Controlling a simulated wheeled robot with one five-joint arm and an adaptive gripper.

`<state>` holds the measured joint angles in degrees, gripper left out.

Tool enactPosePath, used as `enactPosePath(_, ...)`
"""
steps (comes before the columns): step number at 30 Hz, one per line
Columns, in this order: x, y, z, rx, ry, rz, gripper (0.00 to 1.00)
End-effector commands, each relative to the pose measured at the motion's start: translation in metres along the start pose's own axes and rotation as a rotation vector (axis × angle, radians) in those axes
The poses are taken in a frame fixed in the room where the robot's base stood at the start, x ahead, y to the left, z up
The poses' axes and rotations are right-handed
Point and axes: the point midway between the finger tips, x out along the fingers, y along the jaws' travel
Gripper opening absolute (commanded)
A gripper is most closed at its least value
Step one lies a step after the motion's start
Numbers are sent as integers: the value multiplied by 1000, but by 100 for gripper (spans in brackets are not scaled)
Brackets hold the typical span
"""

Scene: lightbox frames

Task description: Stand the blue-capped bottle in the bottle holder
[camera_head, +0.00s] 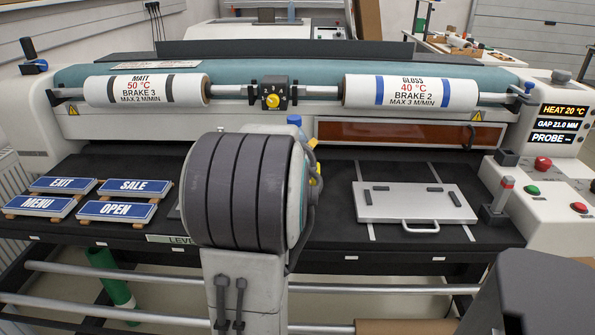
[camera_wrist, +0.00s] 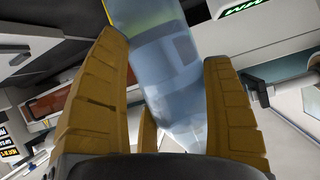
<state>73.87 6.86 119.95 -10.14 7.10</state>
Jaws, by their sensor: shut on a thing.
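My gripper (camera_wrist: 164,52) is shut on a translucent pale-blue bottle (camera_wrist: 168,75), which stands between its tan fingers in the wrist view. The bottle looks tilted in that view, and its upper end runs out of the picture. In the head view a blue cap (camera_head: 294,120) shows just above my arm, which hides most of the bottle. Small yellow parts of my gripper (camera_head: 314,165) show at the arm's right edge. I cannot make out a bottle holder in either view; my arm covers the middle of the bench.
A grey plate with a handle (camera_head: 417,204) lies on the black bench at right. Blue sign panels (camera_head: 100,198) lie at left. A red-topped post (camera_head: 500,195) stands by the control panel (camera_head: 550,185). Two rollers (camera_head: 145,88) (camera_head: 410,92) span the back.

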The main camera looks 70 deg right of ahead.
Motion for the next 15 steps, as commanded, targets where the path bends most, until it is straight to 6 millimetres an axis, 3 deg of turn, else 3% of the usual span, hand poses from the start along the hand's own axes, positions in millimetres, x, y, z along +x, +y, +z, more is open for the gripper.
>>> enactPosePath(6, 7, 6, 22, 5, 7, 4, 40)
enactPosePath(13, 6, 6, 22, 5, 6, 4, 40)
enactPosePath(14, 7, 6, 25, 5, -2, 5, 79)
enactPosePath(15, 7, 6, 25, 5, -2, 5, 83)
